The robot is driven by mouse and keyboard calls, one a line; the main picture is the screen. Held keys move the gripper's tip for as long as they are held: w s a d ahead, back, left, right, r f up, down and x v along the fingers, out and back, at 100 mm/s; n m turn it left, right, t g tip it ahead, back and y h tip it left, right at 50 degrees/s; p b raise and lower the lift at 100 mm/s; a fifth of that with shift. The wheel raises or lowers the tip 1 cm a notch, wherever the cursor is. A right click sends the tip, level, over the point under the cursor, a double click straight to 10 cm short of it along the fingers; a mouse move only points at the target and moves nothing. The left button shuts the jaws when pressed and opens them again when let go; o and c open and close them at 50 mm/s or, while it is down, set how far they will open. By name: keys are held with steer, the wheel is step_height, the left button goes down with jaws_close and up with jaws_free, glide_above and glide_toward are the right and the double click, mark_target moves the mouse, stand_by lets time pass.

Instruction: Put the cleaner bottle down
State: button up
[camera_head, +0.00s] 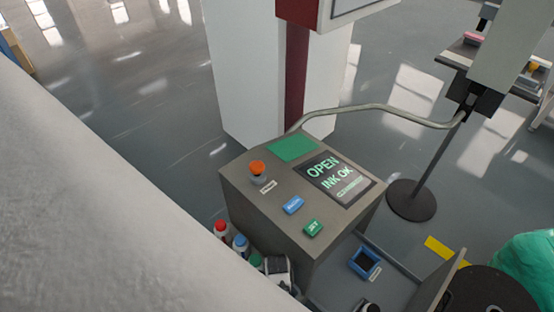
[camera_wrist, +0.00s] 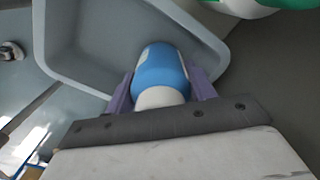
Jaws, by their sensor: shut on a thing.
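The cleaner bottle (camera_wrist: 160,66), blue with white parts, is between the two purple fingers of my gripper (camera_wrist: 161,84) in the wrist view. My gripper is shut on it. The bottle's far end overlaps a grey tray (camera_wrist: 62,75) with raised, rounded walls. I cannot tell whether the bottle touches the tray floor or hangs above it. My gripper and the held bottle cannot be made out in the head view.
The head view shows a grey console (camera_head: 265,215) with an orange button (camera_head: 257,168) and a screen (camera_head: 338,177) reading "OPEN INK OK". Red- and blue-topped bottles (camera_head: 240,243) stand at its left side. A post on a round black base (camera_head: 411,200) stands to the right.

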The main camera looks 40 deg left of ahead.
steer(key=shift+f, duration=0.15)
steer(key=o, duration=1.1)
step_height(320, 180, up, 12)
steer(key=shift+r, duration=0.2)
